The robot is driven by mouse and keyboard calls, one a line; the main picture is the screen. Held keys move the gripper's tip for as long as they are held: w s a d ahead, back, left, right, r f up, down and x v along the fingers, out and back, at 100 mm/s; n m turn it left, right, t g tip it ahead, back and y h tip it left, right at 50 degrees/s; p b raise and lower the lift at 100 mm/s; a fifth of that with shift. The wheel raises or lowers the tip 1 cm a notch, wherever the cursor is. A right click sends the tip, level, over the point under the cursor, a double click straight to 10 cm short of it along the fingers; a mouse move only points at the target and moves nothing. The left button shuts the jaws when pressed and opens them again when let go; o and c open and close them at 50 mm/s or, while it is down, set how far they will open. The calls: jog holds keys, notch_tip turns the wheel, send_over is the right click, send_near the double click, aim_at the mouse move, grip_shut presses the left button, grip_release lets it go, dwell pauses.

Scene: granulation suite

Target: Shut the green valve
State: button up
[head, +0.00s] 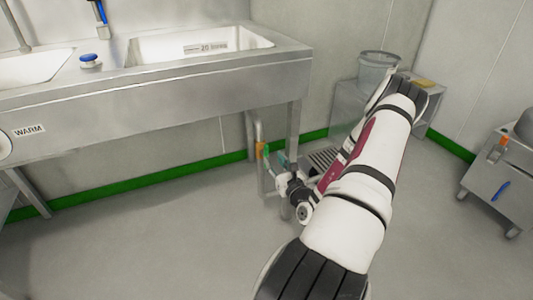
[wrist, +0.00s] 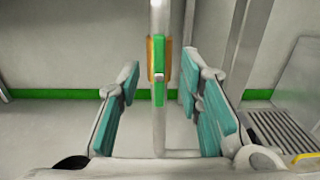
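The green valve (wrist: 159,75) is on a thin vertical pipe under the sink, in the middle of the wrist view. Its green lever stands upright, in line with the pipe, with an orange part behind it. In the head view the valve's orange part (head: 260,151) shows beside my fingers. My gripper (wrist: 163,80) is open, with one teal-padded finger on each side of the lever and clear gaps to both. I cannot tell whether the lever is between the fingertips or just beyond them. My gripper (head: 276,156) partly covers the valve area in the head view.
A steel sink bench (head: 150,88) stands above and to the left, with a leg (head: 293,125) near my gripper. A floor grate (wrist: 270,135) lies to the right. A bucket (head: 378,68) on a low stand and a steel cart (head: 500,180) are farther right. Open floor lies left.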

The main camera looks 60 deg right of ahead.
aim_at(267, 151)
jog(key=b+x, duration=0.2)
jog(key=x, duration=0.5)
jog(key=shift+w+d, duration=0.1)
jog(key=shift+w, duration=0.25)
grip_shut()
